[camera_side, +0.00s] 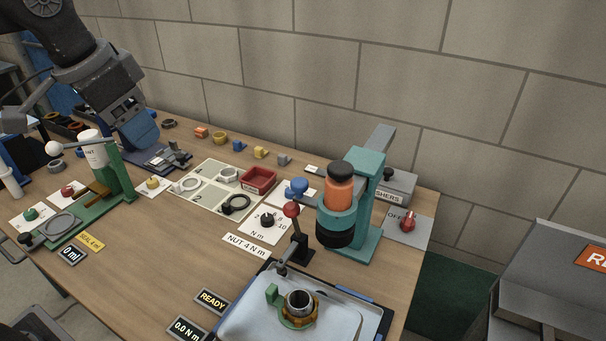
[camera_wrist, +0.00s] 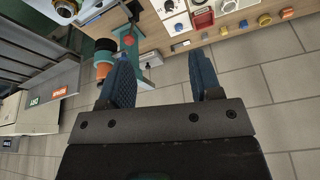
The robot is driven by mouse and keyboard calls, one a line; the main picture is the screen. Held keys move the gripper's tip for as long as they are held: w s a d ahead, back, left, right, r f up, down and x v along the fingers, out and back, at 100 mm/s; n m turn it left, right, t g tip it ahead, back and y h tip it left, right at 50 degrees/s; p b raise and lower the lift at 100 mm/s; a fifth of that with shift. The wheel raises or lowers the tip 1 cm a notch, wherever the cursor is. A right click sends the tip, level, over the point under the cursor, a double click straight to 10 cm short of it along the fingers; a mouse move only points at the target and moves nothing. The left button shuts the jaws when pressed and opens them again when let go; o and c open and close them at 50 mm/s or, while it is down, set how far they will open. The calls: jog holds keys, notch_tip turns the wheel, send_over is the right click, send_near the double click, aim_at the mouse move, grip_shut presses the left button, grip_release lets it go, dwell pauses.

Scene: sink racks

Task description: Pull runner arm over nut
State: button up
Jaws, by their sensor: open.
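The runner is a teal stand (camera_side: 365,200) carrying an orange and black cylindrical head (camera_side: 339,195). The head also shows in the wrist view (camera_wrist: 105,50). A black lever with a red ball knob (camera_side: 291,211) stands just in front of it. The nut is a brown-gold ring (camera_side: 315,312) around a grey metal pipe end, in a green holder on a pale tray. The runner head stands behind the nut, not over it. My gripper (camera_wrist: 160,75) is open and empty, with two blue fingers. In the side view, my arm is at the upper left, far from the runner.
A red knob marked OFF (camera_side: 408,222) is right of the runner. A green fixture (camera_side: 115,180) stands at the left. Small coloured parts (camera_side: 220,138) lie along the back. A red tray (camera_side: 258,180) sits mid-table.

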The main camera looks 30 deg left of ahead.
jog(key=w+d+r+m+g, duration=0.2)
jog(key=w+d+r+m, duration=0.1)
jog(key=w+d, duration=0.6)
jog(key=m+g, duration=0.2)
jog(key=m, duration=0.1)
send_near(298, 181)
jog(key=shift+y, duration=0.3)
jog(key=f, duration=0.9)
jog(key=shift+s+d, duration=0.1)
jog(key=shift+d, duration=0.15)
jog(key=shift+c, duration=0.4)
grip_shut()
